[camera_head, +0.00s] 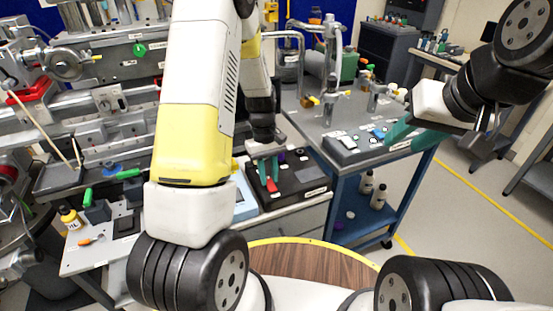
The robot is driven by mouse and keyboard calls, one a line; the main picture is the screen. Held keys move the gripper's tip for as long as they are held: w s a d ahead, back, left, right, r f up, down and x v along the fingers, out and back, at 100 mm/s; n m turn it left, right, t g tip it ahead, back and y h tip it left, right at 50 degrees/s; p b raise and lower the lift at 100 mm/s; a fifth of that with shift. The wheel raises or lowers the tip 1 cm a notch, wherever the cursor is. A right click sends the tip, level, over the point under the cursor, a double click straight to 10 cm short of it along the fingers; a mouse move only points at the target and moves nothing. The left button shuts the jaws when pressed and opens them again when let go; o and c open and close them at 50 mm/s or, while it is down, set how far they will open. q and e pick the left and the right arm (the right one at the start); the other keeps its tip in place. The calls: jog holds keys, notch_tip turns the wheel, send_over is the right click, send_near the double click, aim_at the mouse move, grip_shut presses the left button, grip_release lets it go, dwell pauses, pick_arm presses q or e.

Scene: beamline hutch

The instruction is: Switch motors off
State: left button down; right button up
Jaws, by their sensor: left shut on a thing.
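My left gripper (267,171) reaches down onto a black control box (306,184) near the picture's middle. Its teal fingers are shut on a small red part (271,186), seemingly a switch or knob on the box's top. The fingers hide much of this part, so its setting cannot be read. A small purple part (281,157) shows on the box behind the gripper. My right gripper (398,130) is raised at the right, in front of the blue cart, away from the black box. One teal finger shows clearly; its opening cannot be judged.
A blue cart (358,186) with a grey top stands right of the box, carrying metal fittings and a small panel. Bottles (377,196) stand on its lower shelf. Beamline rails (110,50) and tools fill the left. The floor (455,225) at right is clear.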

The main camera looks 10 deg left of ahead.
pick_arm(q)
jog(key=c, duration=1.2)
grip_release()
jog(key=shift+r, duration=0.1)
notch_tip(320, 180, up, 8)
jog(key=w, duration=0.1)
jog(key=shift+a+f, duration=0.25)
jog(key=shift+a, duration=0.1)
jog(key=s+d+r+m+t+h, duration=0.1)
jog(key=s+r+m+t, duration=0.6)
jog(key=s+r, duration=1.2)
notch_tip(320, 180, up, 3)
jog(key=shift+r+t, duration=0.1)
jog(key=shift+t, duration=0.3)
